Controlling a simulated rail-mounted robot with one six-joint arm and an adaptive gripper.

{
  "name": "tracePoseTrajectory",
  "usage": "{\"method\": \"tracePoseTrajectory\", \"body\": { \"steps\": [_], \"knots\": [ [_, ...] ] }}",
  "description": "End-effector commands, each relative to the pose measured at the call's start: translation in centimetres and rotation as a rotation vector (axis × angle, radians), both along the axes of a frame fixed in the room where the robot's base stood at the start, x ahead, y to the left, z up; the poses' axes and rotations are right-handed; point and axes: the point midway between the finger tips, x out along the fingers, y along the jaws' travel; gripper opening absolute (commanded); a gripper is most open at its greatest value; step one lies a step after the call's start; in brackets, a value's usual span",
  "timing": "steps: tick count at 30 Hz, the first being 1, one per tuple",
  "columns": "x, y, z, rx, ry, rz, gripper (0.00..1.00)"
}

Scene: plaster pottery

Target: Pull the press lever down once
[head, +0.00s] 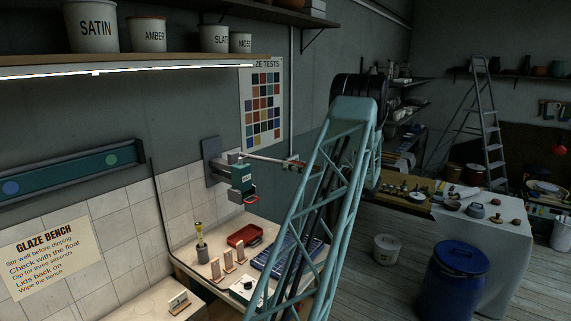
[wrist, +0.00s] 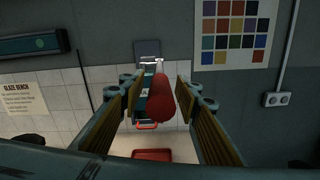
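The press (head: 241,178) is a teal and grey unit on a grey wall plate above the bench. Its lever (head: 265,158) stands out roughly level to the right, toward my arm. In the wrist view the lever's red grip (wrist: 160,103) points at the camera, between the two fingers of my gripper (wrist: 158,92). The fingers are apart, with a gap visible on each side of the grip, slightly narrower on the right. The press body (wrist: 142,104) shows behind the grip. In the head view my lattice arm hides most of the gripper.
Below the press, a red tray (head: 244,235), a grey tool cup (head: 209,257) and test tiles stand on the bench. A shelf (head: 130,66) with glaze pots runs above. A colour chart (head: 262,105) hangs beside the press. The space around the lever looks clear.

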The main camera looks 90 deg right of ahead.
Motion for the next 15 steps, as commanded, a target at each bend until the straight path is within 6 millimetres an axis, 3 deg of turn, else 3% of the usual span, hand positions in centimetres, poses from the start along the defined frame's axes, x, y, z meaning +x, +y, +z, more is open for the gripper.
{"method": "tracePoseTrajectory", "body": {
  "steps": [9,15],
  "knots": [
    [2.6,-2.2,0.1,-0.001,0.0,0.001,0.3],
    [3.2,-2.7,0.1,0.0,0.0,0.0,0.3]
  ]
}}
